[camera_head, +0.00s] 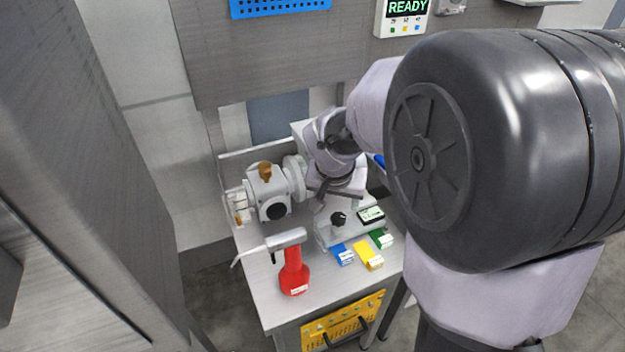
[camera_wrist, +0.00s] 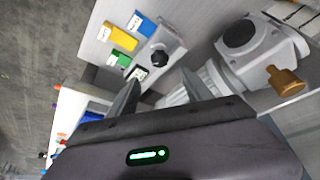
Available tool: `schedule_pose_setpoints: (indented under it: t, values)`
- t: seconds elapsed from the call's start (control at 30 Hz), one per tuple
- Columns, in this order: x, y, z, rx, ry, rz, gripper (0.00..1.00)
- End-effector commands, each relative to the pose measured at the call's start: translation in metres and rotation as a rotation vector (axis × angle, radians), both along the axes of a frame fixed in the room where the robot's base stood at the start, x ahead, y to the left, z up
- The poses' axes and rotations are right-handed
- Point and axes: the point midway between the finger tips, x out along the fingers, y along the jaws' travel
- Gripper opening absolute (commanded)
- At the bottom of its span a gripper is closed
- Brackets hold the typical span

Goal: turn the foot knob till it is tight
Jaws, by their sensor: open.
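A black lobed knob (camera_head: 338,218) sits on a grey foot plate (camera_head: 326,236) on the bench, and I take it to be the foot knob. The knob also shows in the wrist view (camera_wrist: 160,58), uncovered, with nothing gripping it. My gripper (camera_head: 334,192) is open above and behind the knob, apart from it. In the wrist view, one dark finger (camera_wrist: 126,100) points up towards the foot plate; the other finger is not clear. How tight the knob is cannot be seen.
A grey machine head (camera_head: 268,192) with a brass knob (camera_head: 265,170) stands left of my gripper. A red bottle-shaped tool (camera_head: 293,272) stands in front. My arm hides the bench's right side.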

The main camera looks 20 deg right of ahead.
Motion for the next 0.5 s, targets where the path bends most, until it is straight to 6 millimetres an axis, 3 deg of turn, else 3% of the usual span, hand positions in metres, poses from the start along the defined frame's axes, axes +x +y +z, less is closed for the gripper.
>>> schedule_pose_setpoints:
  t: [0.03,0.2,0.33,0.5]
  values:
    - [0.004,-0.004,-0.021,0.001,0.003,-0.003,0.58]
    - [0.019,-0.015,-0.066,0.002,0.002,-0.003,0.58]
    - [0.028,-0.021,-0.087,0.001,0.002,-0.001,0.58]
    - [0.032,-0.024,-0.098,0.001,0.0,-0.002,0.58]
